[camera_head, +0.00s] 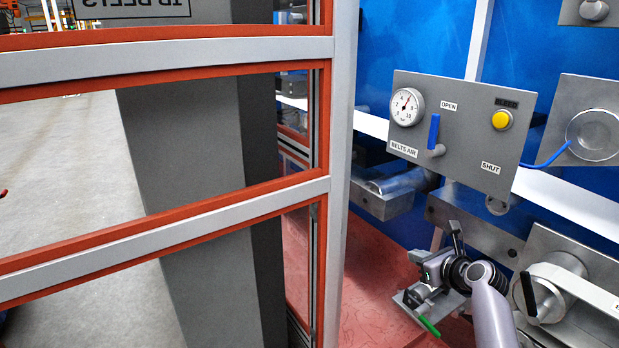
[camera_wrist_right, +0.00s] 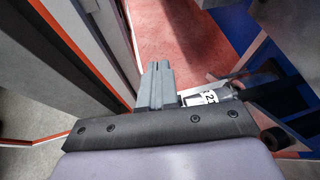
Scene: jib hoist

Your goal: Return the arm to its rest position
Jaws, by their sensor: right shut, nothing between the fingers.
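My right arm comes in from the lower right in the head view, with my right gripper (camera_head: 413,296) low in front of the blue wall, above the red floor. It is small there, and its fingers are hard to separate from the fittings around it. In the right wrist view the grey fingers of my right gripper (camera_wrist_right: 157,72) are together with nothing between them. They point over the red floor (camera_wrist_right: 180,40). My left gripper is not in view.
A grey panel (camera_head: 455,155) on the blue wall holds a gauge (camera_head: 407,107), a blue lever (camera_head: 434,131) and a yellow button (camera_head: 502,119). An orange and grey frame (camera_head: 170,215) stands left of the arm. A fitting with a number label (camera_wrist_right: 205,97) is close beside the fingers.

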